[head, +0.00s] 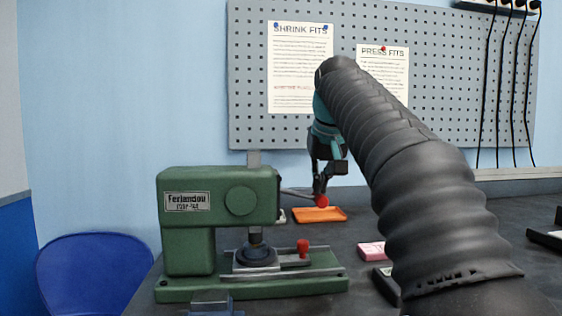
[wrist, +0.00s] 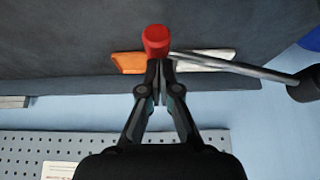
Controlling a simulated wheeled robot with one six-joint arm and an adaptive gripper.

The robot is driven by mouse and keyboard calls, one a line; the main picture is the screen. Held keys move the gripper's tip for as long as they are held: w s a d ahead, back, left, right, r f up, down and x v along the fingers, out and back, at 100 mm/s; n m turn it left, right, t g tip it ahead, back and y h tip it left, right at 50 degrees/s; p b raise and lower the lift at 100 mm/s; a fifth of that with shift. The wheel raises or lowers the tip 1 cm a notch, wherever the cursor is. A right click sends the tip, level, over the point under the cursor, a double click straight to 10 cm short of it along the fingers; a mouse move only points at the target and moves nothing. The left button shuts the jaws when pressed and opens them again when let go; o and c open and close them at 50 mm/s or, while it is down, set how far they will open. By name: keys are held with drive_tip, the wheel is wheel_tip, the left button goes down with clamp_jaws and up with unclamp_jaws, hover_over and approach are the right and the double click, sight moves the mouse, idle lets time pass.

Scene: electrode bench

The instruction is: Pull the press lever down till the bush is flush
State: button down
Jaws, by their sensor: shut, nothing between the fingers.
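The green press (head: 192,215) stands on the dark bench at the left in the head view. Its thin grey lever (head: 297,192) runs out to the right and ends in a red knob (head: 322,201). In the wrist view the lever (wrist: 235,66) comes in from the right to the red knob (wrist: 156,40). My gripper (head: 321,188) points down with its fingertips at the knob. In the wrist view my gripper (wrist: 158,64) is shut with nothing between its fingers, its tips against or just above the knob. The ram (head: 255,237) is above the dark round part on the press base. I cannot tell whether the bush is flush.
An orange tray (head: 320,215) lies on the bench behind the knob. A small red-topped piece (head: 303,247) stands on the press base. A pink block (head: 372,252) lies right of the press. A pegboard (head: 430,90) with papers is behind; a blue chair (head: 92,270) is at left.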

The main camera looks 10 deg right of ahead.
sight(315, 197)
drive_tip(key=shift+f, duration=0.2)
drive_tip(key=shift+a+f+g, duration=0.25)
drive_tip(key=shift+f+g, duration=0.15)
drive_tip(key=shift+f, duration=0.3)
drive_tip(key=shift+a+f+g, duration=0.25)
drive_tip(key=shift+f+g, duration=0.15)
drive_tip(key=shift+f, duration=0.35)
drive_tip(key=shift+a+f+g, duration=0.35)
drive_tip(key=shift+f, duration=0.3)
drive_tip(key=shift+a+f+g, duration=0.3)
drive_tip(key=shift+f+g, duration=0.05)
drive_tip(key=shift+f, duration=0.35)
drive_tip(key=shift+a+f+g, duration=0.6)
drive_tip(key=shift+a+f, duration=0.05)
drive_tip(key=shift+f, duration=0.25)
idle(0.4)
